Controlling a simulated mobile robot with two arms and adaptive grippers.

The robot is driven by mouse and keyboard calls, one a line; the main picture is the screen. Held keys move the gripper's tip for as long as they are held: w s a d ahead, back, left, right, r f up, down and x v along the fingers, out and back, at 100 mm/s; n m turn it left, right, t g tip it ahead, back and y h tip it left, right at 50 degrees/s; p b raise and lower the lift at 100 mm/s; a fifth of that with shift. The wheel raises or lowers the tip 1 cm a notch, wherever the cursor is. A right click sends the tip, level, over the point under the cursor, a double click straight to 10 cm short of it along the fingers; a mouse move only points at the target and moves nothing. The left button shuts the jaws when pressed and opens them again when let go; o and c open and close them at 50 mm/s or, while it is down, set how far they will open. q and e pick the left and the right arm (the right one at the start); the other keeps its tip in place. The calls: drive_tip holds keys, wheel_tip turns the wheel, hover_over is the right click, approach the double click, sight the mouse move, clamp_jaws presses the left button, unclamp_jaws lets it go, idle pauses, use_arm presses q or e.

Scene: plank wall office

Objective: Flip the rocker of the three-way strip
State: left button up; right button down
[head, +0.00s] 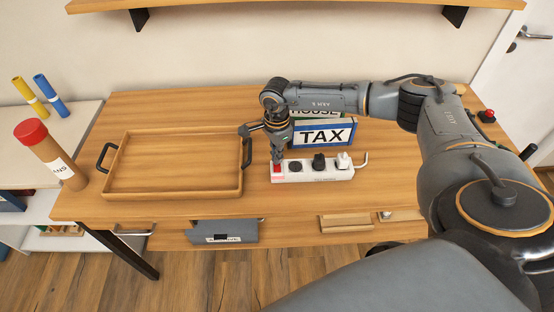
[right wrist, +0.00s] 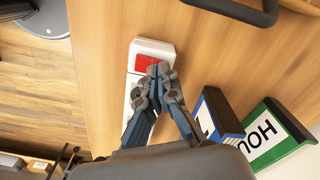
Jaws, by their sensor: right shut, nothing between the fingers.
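The white three-way strip (head: 313,173) lies on the wooden desk, with its red rocker (head: 277,170) at its left end. One socket looks empty, and a black plug (head: 319,161) and a white plug (head: 343,160) sit in the others. My right gripper (head: 277,161) points down at the rocker end, shut and empty. In the right wrist view its fingertips (right wrist: 159,70) meet at the edge of the red rocker (right wrist: 146,63); I cannot tell whether they touch it. The fingers hide much of the strip there. My left gripper is not in view.
A wooden tray (head: 172,193) with black handles stands on the desk left of the strip. A red-capped tube (head: 50,155) is at the left. The desk in front of the strip is clear.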

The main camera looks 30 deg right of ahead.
drive_tip(key=shift+f, duration=0.3)
drive_tip(key=shift+r, duration=0.1)
drive_tip(key=shift+r+p, duration=2)
drive_tip(key=shift+r, duration=1.45)
